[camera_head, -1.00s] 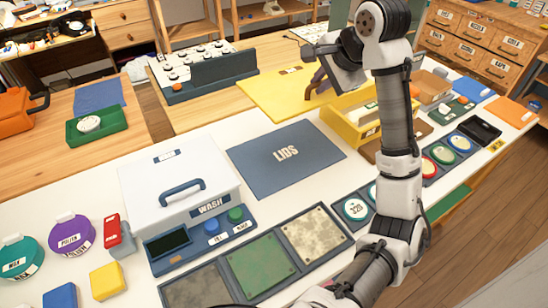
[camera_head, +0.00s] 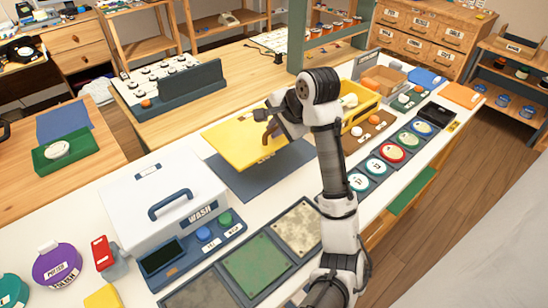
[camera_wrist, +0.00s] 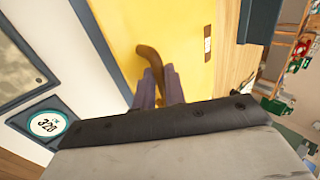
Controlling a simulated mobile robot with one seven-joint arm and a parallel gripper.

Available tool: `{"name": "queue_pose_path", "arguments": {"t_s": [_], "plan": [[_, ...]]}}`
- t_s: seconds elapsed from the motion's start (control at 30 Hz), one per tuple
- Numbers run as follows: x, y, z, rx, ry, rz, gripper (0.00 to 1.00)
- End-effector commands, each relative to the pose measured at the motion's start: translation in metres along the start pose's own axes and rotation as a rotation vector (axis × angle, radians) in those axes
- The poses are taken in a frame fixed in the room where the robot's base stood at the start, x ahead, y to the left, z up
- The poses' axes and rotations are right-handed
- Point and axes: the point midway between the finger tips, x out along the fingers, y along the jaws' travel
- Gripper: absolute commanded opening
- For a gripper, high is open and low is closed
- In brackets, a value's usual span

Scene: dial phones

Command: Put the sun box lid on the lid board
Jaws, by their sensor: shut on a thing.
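The sun box lid (camera_head: 235,146) is a flat yellow panel with a brown curved handle and a small label. My gripper (camera_head: 271,131) is shut on that handle. In the wrist view the fingers (camera_wrist: 160,86) close around the handle (camera_wrist: 148,54), with the yellow lid (camera_wrist: 185,25) behind. The lid overlaps the far part of the dark blue lid board (camera_head: 262,183), hiding its lettering. The lid looks slightly raised, but I cannot tell whether it touches the board. The yellow box (camera_head: 364,110) stands open to the right, partly behind my arm.
A white wash box (camera_head: 163,208) with a blue handle stands left of the board. Textured panels (camera_head: 255,265) lie in front. A white key panel (camera_head: 158,83) is behind on the wooden table. Round dials (camera_head: 391,153) line the right side.

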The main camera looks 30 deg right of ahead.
Motion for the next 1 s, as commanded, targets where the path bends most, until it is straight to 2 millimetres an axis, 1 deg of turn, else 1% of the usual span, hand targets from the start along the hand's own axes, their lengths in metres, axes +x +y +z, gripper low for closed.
{"name": "queue_pose_path", "arguments": {"t_s": [0.03, 0.1, 0.2, 0.3, 0.43, 0.63, 0.73, 0.93, 0.97, 1.0], "plan": [[0.010, 0.009, -0.001, 0.006, -0.001, 0.001, 0.00], [0.024, 0.018, -0.001, 0.005, -0.001, 0.000, 0.00], [0.039, 0.028, -0.001, 0.003, 0.001, -0.001, 0.00], [0.049, 0.034, -0.001, 0.001, 0.000, -0.001, 0.00], [0.056, 0.039, -0.001, 0.002, 0.001, -0.002, 0.00], [0.080, 0.056, -0.001, 0.004, 0.000, -0.001, 0.00], [0.087, 0.060, -0.001, 0.001, 0.001, -0.002, 0.00], [0.088, 0.060, -0.001, -0.001, 0.002, -0.001, 0.00], [0.089, 0.061, 0.000, 0.000, 0.001, 0.001, 0.15], [0.089, 0.061, 0.000, 0.000, 0.001, 0.001, 0.20]]}}
